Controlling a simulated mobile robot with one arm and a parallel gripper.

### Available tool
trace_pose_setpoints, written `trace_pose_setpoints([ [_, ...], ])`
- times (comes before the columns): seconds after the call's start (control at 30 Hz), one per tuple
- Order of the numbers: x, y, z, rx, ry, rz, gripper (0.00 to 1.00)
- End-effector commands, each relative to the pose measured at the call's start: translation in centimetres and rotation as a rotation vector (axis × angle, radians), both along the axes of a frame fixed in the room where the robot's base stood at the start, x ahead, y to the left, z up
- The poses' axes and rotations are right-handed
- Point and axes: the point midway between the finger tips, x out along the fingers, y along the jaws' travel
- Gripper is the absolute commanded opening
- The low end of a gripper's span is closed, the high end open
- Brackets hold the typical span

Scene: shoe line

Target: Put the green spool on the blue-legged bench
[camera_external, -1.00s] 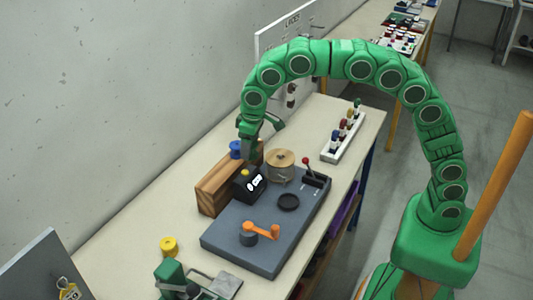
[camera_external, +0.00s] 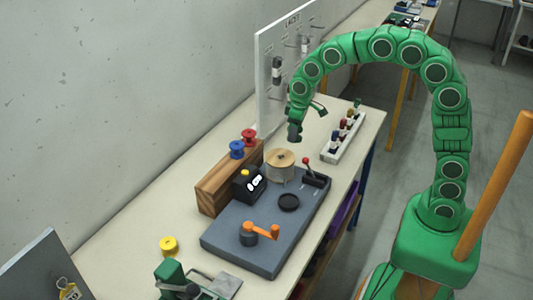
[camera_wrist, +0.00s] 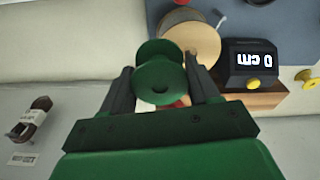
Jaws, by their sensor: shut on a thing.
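The green spool (camera_wrist: 160,72) is between the two fingers of my gripper (camera_wrist: 160,88) in the wrist view. The gripper is shut on it. In the external view my gripper (camera_external: 295,132) is in the air above the blue-legged bench (camera_external: 120,238), behind the wooden reel. I cannot make out the green spool clearly there. The bench's blue leg (camera_external: 367,150) shows at the right.
A wooden block (camera_external: 212,192) holds a blue spool (camera_external: 237,149) and a red spool (camera_external: 249,135). A grey board (camera_external: 225,242) carries a reel (camera_external: 281,160), display box and orange crank. A white rack (camera_external: 335,148) and yellow spool (camera_external: 169,245) flank these.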

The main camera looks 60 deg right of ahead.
Motion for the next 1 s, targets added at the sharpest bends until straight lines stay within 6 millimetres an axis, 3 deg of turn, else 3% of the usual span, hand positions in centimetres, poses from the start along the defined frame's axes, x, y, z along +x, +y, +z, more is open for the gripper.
trace_pose_setpoints([
  [0.1, -2.1, -3.2, -1.3, 0.001, 0.004, -0.004, 0.30],
  [0.4, -7.5, -8.8, -4.3, 0.006, 0.003, 0.011, 0.30],
  [0.63, -10.3, -10.7, -5.5, 0.010, 0.000, 0.023, 0.30],
  [1.0, -10.6, -11.1, -5.9, 0.009, -0.003, 0.028, 0.30],
])
